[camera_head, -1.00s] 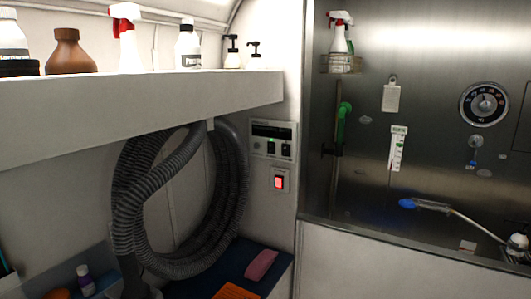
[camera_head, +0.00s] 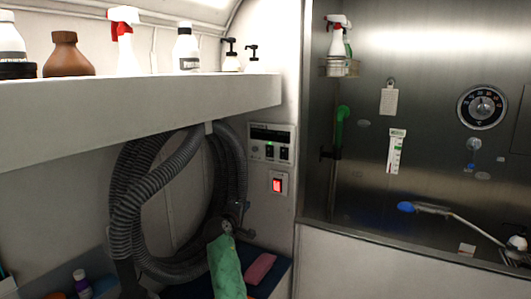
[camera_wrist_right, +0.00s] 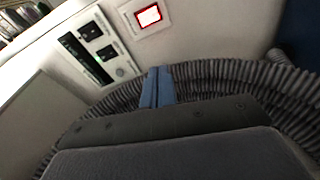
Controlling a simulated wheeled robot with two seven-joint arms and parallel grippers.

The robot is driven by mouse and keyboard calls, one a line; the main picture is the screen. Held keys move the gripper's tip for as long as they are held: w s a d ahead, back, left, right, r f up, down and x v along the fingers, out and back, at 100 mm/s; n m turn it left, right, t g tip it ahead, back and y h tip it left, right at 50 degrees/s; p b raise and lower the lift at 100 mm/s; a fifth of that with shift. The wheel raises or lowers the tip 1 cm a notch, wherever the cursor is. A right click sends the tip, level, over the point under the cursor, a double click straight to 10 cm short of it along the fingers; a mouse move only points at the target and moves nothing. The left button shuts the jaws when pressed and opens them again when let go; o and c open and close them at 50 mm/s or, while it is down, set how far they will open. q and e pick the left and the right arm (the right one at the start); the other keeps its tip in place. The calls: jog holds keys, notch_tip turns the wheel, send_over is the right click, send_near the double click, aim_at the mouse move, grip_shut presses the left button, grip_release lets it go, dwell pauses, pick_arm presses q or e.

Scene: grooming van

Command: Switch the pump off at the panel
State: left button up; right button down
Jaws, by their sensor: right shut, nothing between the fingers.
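The control panel (camera_head: 271,143) is on the wall right of the hose, with a dark display, a small green light and two dark rocker switches (camera_head: 276,153). Below it is a separate red lit switch (camera_head: 277,185) in a pale frame. Labels are too small to read. In the right wrist view the panel (camera_wrist_right: 96,47) is at upper left and the red switch (camera_wrist_right: 149,15) at the top. My right gripper (camera_head: 246,207) is below and left of the red switch, apart from it. Its blue fingers (camera_wrist_right: 158,88) are shut and empty. My left gripper is out of view.
A thick grey coiled hose (camera_head: 133,200) hangs left of the panel, close behind my right gripper. A white shelf (camera_head: 150,110) with bottles juts out above. A pink item (camera_head: 261,268) lies below. A steel tub wall (camera_head: 430,65) is at right.

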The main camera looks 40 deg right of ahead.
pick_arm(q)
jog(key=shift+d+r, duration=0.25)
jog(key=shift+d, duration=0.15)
pick_arm(e)
jog(key=w+d+r+h, duration=0.1)
jog(key=w+d+r, duration=0.1)
jog(key=r, duration=0.5)
jog(key=w+d+r+g+h, duration=0.1)
jog(key=d+r, duration=0.1)
jog(key=r, duration=0.5)
jog(key=shift+w+r+h, duration=0.35)
jog(key=shift+h, duration=0.05)
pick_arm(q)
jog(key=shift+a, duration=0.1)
